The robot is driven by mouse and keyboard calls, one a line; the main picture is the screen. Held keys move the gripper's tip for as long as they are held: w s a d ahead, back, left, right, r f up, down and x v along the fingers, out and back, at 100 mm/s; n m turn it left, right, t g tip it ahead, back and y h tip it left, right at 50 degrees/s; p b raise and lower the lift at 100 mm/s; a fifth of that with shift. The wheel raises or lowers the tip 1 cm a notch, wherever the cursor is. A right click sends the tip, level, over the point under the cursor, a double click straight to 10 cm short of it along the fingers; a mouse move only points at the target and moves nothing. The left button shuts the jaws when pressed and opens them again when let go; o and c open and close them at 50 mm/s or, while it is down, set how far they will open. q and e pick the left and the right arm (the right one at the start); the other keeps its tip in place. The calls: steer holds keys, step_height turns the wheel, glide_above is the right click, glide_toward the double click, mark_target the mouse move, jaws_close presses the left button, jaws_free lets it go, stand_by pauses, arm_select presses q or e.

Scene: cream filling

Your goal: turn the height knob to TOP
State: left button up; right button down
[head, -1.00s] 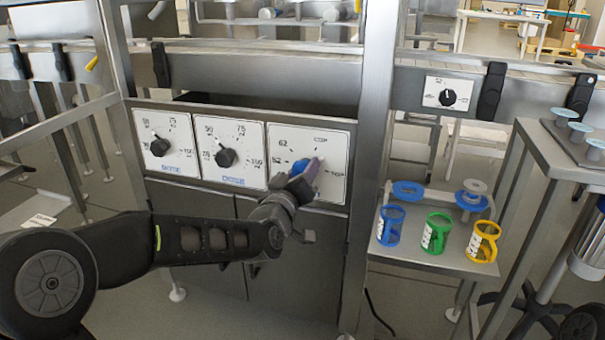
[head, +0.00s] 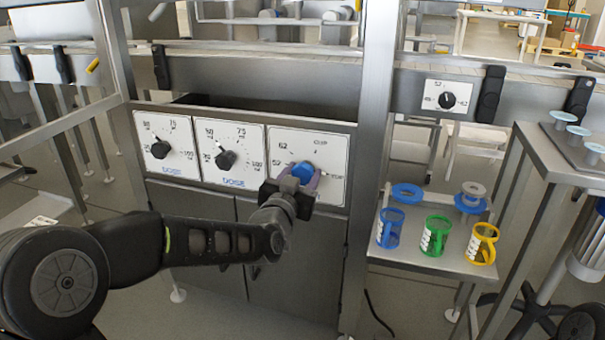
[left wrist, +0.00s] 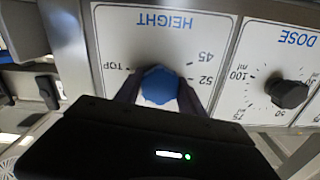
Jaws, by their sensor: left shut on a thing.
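The blue height knob (head: 302,170) sits on the white HEIGHT panel (head: 335,150) at the right of the panel row. My left gripper (head: 300,180) reaches it from the front, with one finger on each side, shut on it. In the left wrist view the blue knob (left wrist: 160,86) shows between the two dark fingers. The panel (left wrist: 205,55) appears upside down there, with the TOP mark (left wrist: 117,66) left of the knob and the 45 and 52 marks to its right. The knob's pointer is hidden or too small to read. My right gripper is not in view.
Two DOSE panels with black knobs (head: 226,159) (head: 160,149) lie left of the HEIGHT panel. A steel post (head: 372,120) stands just right of it. A side shelf (head: 440,262) holds blue, green and yellow cups. Another black knob (head: 447,99) is on the rail.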

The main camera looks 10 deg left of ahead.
arm_select(q)
steer(key=shift+f, duration=0.1)
stand_by(0.4)
steer(key=o, duration=1.4)
steer(key=shift+c, duration=0.2)
steer(key=shift+s, duration=0.1)
steer(key=s+p, duration=0.1)
steer(key=s, duration=0.6)
steer(key=shift+s+a+p, duration=0.25)
steer(key=shift+s+p, duration=0.05)
